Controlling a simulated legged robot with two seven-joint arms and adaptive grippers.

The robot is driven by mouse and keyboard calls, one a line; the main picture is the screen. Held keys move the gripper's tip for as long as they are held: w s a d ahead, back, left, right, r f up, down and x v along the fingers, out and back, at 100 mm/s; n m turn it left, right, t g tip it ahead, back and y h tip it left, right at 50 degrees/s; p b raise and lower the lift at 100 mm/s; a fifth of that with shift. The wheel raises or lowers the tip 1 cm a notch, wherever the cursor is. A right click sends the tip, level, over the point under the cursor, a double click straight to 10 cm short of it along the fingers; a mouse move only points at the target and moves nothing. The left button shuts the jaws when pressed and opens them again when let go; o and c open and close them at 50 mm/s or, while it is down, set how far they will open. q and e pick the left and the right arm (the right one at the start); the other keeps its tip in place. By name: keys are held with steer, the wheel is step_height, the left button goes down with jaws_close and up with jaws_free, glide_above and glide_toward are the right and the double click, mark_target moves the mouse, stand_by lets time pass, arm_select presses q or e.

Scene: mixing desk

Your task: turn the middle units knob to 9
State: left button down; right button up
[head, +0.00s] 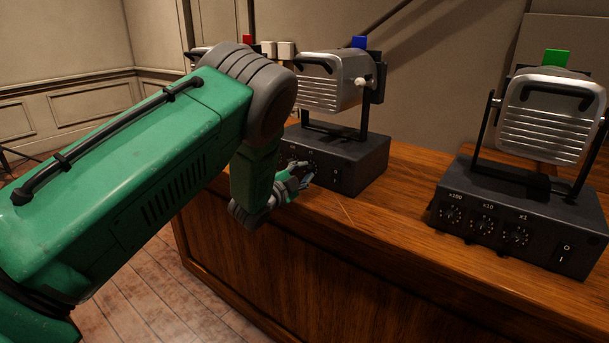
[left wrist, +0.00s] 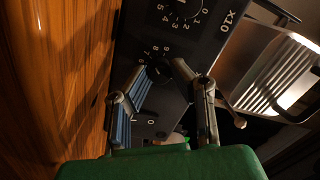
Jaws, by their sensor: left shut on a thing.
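The middle unit's dark control box (head: 362,165) sits on the wooden desk under a silver lamp with a blue tag. My left gripper (head: 303,181) is at its front panel, and the arm hides part of the panel's left side. In the left wrist view, the fingers (left wrist: 160,70) are closed on the units knob (left wrist: 159,74), beside the power switch (left wrist: 150,122). Numbers show around the knob, but the one it points at cannot be read. The x10 dial (left wrist: 184,6) is partly visible next to it. My right gripper is not in view.
A second unit (head: 520,225) with a green tag (head: 556,57) stands at the right, its dials in plain view. A red tag (head: 248,39) shows behind my arm. The desk top (head: 400,190) between the two units is clear.

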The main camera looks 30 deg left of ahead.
arm_select(q)
steer(key=m, duration=0.2)
steer(key=f+m+b, duration=0.1)
steer(key=m, duration=0.1)
steer(key=shift+s+m, duration=0.1)
steer(key=shift+m, duration=0.2)
steer(key=shift+r+m+h+b, duration=0.1)
steer(key=shift+m+h+b, duration=0.2)
steer(key=shift+m+b, duration=1.15)
steer(key=shift+m+p, duration=0.5)
steer(key=shift+m, duration=0.25)
steer(key=c, duration=1.4)
jaws_free()
steer(key=shift+r, duration=0.15)
steer(key=s, duration=1.1)
steer(key=shift+s+a+f, duration=0.3)
steer(key=shift+s, duration=0.05)
